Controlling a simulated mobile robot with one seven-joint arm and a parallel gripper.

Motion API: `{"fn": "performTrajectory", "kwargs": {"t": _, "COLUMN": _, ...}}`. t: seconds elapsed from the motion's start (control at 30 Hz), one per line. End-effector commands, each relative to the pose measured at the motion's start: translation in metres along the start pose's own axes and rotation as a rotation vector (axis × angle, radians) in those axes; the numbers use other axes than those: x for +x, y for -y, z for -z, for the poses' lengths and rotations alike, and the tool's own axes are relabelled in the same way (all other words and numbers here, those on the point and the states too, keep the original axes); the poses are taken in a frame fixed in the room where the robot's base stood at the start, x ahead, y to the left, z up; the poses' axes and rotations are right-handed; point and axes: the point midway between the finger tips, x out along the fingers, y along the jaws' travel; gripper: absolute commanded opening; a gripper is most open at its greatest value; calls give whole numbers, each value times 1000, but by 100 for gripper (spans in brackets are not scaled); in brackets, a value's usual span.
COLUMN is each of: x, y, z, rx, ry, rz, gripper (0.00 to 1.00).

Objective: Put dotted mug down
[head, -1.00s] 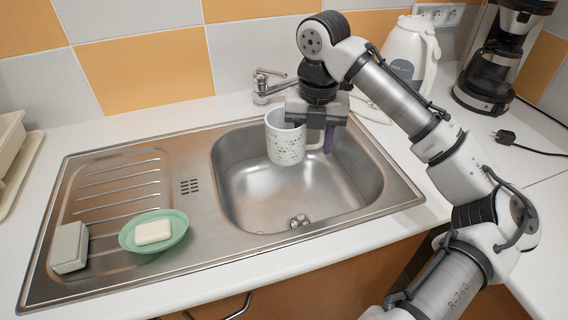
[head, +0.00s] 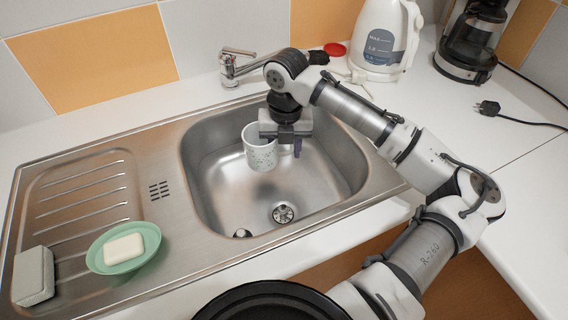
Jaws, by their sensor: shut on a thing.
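The dotted mug (head: 260,152) is white with small grey dots and is upright inside the sink basin (head: 330,178), toward its back left part. My gripper (head: 288,147) is shut on the mug at its right side, where the handle is. The fingers partly hide the handle. I cannot tell whether the mug's base touches the basin floor.
The faucet (head: 238,66) stands behind the basin. A green dish (head: 96,258) with soap (head: 124,249) and a sponge (head: 33,276) lie on the drainboard at left. A kettle (head: 384,35) and coffee maker (head: 470,45) stand at the back right. The basin's front is clear around the drain.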

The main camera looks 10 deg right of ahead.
Motion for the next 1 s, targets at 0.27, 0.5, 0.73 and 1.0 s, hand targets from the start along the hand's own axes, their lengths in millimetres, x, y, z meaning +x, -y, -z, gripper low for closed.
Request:
{"fn": "performTrajectory", "kwargs": {"t": 0.27, "x": 30, "y": 1, "z": 0, "rx": 0, "ry": 2, "rz": -1, "gripper": 4}}
{"fn": "performTrajectory", "kwargs": {"t": 0.5, "x": 60, "y": 1, "z": 0, "rx": 0, "ry": 0, "rz": -1, "gripper": 4}}
{"fn": "performTrajectory", "kwargs": {"t": 0.73, "x": 67, "y": 1, "z": 0, "rx": -1, "ry": 2, "rz": 0, "gripper": 4}}
{"fn": "performTrajectory", "kwargs": {"t": 1.0, "x": 70, "y": 1, "z": 0, "rx": 0, "ry": 1, "rz": 0, "gripper": 54}}
